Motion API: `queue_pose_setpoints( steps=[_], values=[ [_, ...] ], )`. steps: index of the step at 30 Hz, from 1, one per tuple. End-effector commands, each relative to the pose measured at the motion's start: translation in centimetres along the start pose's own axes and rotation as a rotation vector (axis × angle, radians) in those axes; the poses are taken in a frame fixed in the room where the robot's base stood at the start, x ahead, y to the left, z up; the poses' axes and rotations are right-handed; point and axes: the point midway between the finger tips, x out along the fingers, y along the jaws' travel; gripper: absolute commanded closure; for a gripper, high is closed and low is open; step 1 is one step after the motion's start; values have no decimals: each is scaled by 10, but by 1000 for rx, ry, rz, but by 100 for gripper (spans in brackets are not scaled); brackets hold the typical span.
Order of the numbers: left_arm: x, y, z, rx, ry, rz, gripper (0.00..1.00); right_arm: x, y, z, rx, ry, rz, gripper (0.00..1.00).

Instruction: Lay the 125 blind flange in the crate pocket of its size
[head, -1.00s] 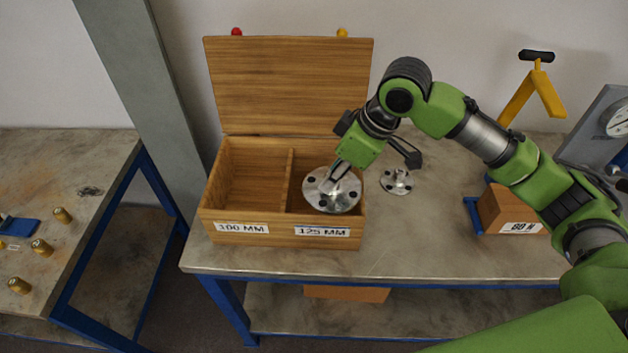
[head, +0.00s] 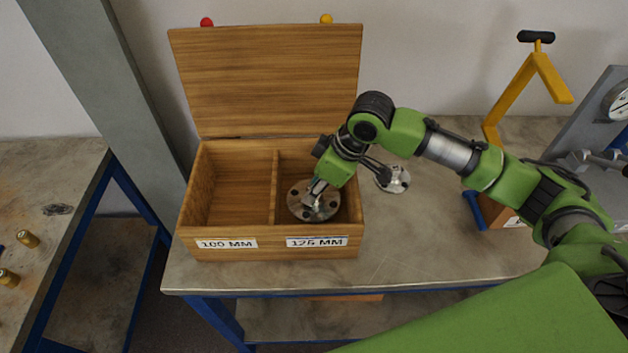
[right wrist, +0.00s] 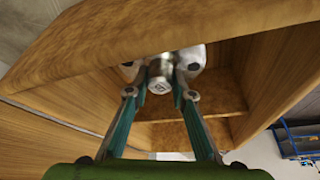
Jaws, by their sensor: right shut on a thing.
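The blind flange (head: 298,208), a round grey metal disc with bolt holes, is inside the right pocket of the wooden crate (head: 215,246), the one labelled 125 MM (head: 316,242). My right gripper (head: 315,192) reaches down into that pocket, shut on the raised middle of the flange. The right wrist view shows the fingers (right wrist: 161,80) on both sides of a short metal stub (right wrist: 158,83). I cannot tell whether the flange touches the pocket floor. The left pocket, labelled 100 MM (head: 226,244), looks empty. My left gripper is out of view.
The crate's lid (head: 265,80) stands open at the back. A second, smaller flange (head: 397,180) lies on the workbench (head: 420,250) right of the crate, partly behind my arm.

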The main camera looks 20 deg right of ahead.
Motion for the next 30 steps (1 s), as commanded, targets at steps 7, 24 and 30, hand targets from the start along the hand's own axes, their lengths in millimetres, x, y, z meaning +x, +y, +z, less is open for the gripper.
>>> queue_pose_setpoints(
  steps=[7, 24, 30],
  values=[
    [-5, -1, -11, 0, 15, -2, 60, 23, 0, 8, 0, 3, 0, 100],
    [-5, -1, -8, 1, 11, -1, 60, 35, -1, 15, 0, -2, -1, 61],
    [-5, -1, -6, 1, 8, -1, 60, 35, -1, 15, 0, -2, -1, 61]
  ],
)
